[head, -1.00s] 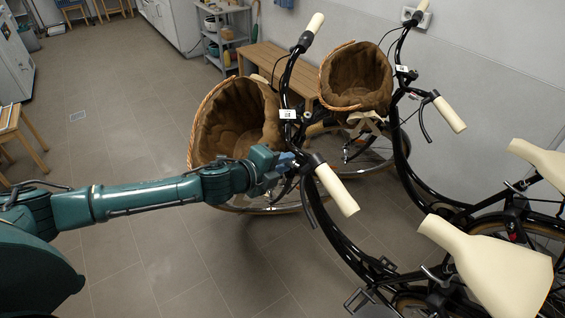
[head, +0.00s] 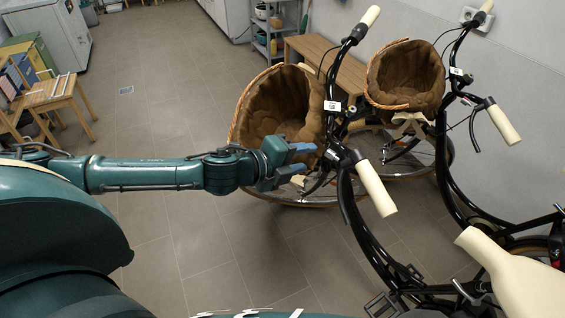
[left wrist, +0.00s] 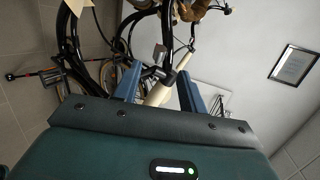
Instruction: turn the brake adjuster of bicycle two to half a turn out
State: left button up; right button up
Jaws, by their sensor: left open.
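Two black bicycles stand at the right. The near bicycle (head: 362,232) has a white tag (head: 332,106) on its handlebar, too small to read surely. Its near cream grip (head: 375,188) has a black brake lever mount (head: 351,157) beside it. The brake adjuster is too small to make out. The far bicycle (head: 443,178) also carries a tag. My left gripper (head: 303,158) is open and empty, just left of the near handlebar and in front of the basket. In the left wrist view a cream grip shows beyond the open left gripper (left wrist: 158,72). My right gripper is out of view.
Brown-lined wicker baskets hang on the near (head: 270,108) and far (head: 404,75) bicycles. A wooden bench (head: 330,62) and grey shelf (head: 276,25) stand behind. The tiled floor between is clear.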

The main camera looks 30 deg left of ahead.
pick_arm(q)
jog(key=b+v, duration=0.1)
jog(key=v, duration=0.5)
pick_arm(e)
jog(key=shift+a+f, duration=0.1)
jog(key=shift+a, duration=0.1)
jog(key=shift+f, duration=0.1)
pick_arm(q)
jog(key=s+d+f+n, duration=0.4)
jog(key=d+f+n, duration=0.6)
jog(key=f+n, duration=0.1)
jog(key=s+a+f+n+g+y, duration=0.2)
jog(key=s+a+f+n+y, duration=0.1)
jog(key=s+f+n, duration=0.7)
notch_tip(320, 180, down, 3)
jog(key=shift+s+r+n, duration=0.1)
jog(key=shift+s+n, duration=0.2)
jog(key=shift+s, duration=0.15)
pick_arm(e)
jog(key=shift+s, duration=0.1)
pick_arm(q)
jog(key=shift+c, duration=0.2)
